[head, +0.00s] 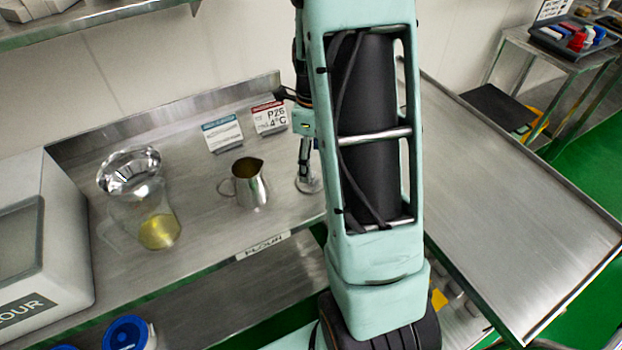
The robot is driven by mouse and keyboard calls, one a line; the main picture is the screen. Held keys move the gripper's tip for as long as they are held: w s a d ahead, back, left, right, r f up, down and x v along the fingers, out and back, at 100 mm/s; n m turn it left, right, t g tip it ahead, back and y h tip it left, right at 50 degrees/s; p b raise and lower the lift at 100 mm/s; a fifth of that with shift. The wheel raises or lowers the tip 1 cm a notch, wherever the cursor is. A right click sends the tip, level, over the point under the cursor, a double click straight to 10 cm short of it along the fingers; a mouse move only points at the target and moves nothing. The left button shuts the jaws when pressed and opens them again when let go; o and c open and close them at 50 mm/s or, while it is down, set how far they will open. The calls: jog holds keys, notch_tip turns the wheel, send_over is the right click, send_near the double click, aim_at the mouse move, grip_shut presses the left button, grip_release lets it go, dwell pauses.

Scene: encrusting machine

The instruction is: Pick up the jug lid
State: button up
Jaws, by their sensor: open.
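A small round shiny metal piece (308,185), which looks like the jug lid, lies on the steel table just left of my arm. I cannot tell for certain that it is the lid. My gripper (306,172) points down right over it, with its fingers low and close to it. The gripper is open; the fingers are small, and I cannot tell whether they touch the piece. My arm link hides what lies right of the gripper.
A steel pitcher (250,185) stands left of the gripper. Two small sign cards (222,134) (270,117) stand behind. A white box machine (45,240) fills the far left. The steel table (520,220) right of my arm is bare.

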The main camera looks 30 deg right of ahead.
jog(key=shift+a+f+p, duration=0.15)
jog(key=shift+f, duration=1.3)
jog(key=shift+a+f+p, duration=0.15)
jog(key=shift+f, duration=1.3)
jog(key=c, duration=1.1)
